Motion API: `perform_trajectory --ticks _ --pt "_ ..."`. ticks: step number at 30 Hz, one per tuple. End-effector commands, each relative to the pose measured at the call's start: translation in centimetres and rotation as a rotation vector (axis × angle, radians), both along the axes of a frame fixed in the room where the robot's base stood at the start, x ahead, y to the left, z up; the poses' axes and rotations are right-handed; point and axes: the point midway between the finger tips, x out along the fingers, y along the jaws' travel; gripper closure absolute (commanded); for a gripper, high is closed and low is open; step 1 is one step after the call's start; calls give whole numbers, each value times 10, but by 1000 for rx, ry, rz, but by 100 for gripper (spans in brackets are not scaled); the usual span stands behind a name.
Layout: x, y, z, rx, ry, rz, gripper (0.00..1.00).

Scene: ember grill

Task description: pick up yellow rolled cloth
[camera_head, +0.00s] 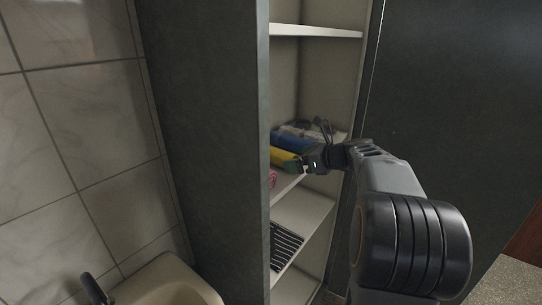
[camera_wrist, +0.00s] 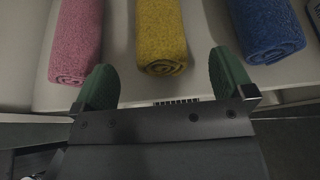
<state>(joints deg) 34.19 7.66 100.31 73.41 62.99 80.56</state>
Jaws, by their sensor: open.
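The yellow rolled cloth (camera_wrist: 160,35) lies on a pale shelf in the wrist view, its rolled end facing my gripper. It also shows in the head view (camera_head: 284,158), inside the tall cabinet. My gripper (camera_wrist: 162,82) is open, with one green finger to the left of the yellow roll's near end and one to the right. Nothing is between the fingers, and the roll's end appears just ahead of them. In the head view my gripper (camera_head: 303,166) reaches into the cabinet beside the yellow cloth and hides part of it.
A pink rolled cloth (camera_wrist: 76,40) lies left of the yellow one and a blue rolled cloth (camera_wrist: 268,32) lies right of it, with narrow gaps between. The cabinet's dark side panel (camera_head: 210,150) stands left of the opening. Shelves lie above (camera_head: 315,31) and below (camera_head: 303,215).

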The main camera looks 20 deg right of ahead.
Motion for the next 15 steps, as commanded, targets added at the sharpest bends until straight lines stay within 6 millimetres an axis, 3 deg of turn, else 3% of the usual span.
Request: perform_trajectory --ticks 9,15 --pt "31 23 -15 1 2 7 0" --pt "39 28 -19 1 0 4 0"
